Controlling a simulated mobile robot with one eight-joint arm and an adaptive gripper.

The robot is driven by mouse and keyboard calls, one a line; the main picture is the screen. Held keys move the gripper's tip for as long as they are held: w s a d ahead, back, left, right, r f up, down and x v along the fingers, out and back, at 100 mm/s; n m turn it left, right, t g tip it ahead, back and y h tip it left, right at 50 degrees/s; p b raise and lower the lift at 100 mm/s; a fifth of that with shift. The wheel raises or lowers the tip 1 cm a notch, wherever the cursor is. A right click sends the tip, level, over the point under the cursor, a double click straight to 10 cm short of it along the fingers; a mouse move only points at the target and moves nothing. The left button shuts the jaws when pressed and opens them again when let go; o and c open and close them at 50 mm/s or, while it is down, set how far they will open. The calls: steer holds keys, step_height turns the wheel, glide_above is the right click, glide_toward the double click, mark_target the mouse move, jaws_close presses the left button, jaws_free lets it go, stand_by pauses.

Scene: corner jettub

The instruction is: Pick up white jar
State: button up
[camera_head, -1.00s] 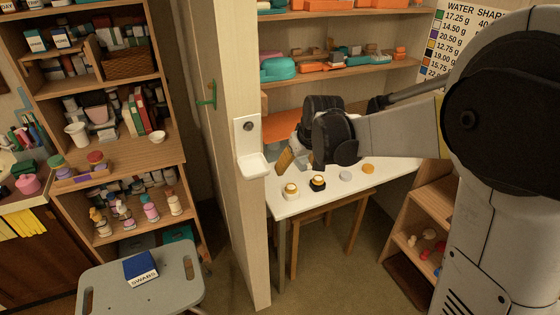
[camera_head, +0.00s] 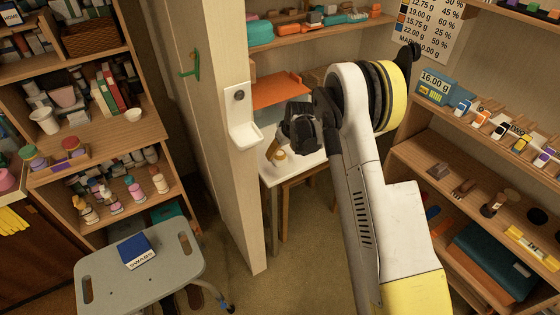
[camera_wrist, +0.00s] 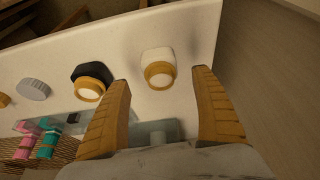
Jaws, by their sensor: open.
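The white jar (camera_wrist: 157,56) with a gold-rimmed lid stands on the white table (camera_wrist: 185,25) in the wrist view. My gripper (camera_wrist: 163,79) is open and empty. Its two tan fingers point toward the jar, one to each side of it in the picture; I cannot tell the height gap, and no contact shows. In the head view the jar (camera_head: 280,158) shows small at the table's left end, beside my gripper (camera_head: 271,149). My arm hides much of the table there.
In the wrist view, a black jar (camera_wrist: 92,76) with a gold lid stands left of the white jar, with a grey round lid-like piece (camera_wrist: 34,89) further left. A partition wall (camera_head: 228,190) with a small white holder (camera_head: 243,132) stands close left of the table.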

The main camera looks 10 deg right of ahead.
mark_target(281, 155)
steer(key=b+x, duration=0.1)
steer(key=x, duration=0.1)
steer(key=b+x, duration=0.1)
steer(key=x, duration=0.2)
steer(key=shift+s+f+b, duration=0.2)
steer(key=shift+b, duration=0.1)
steer(key=shift+r, duration=0.1)
steer(key=c, duration=1.4)
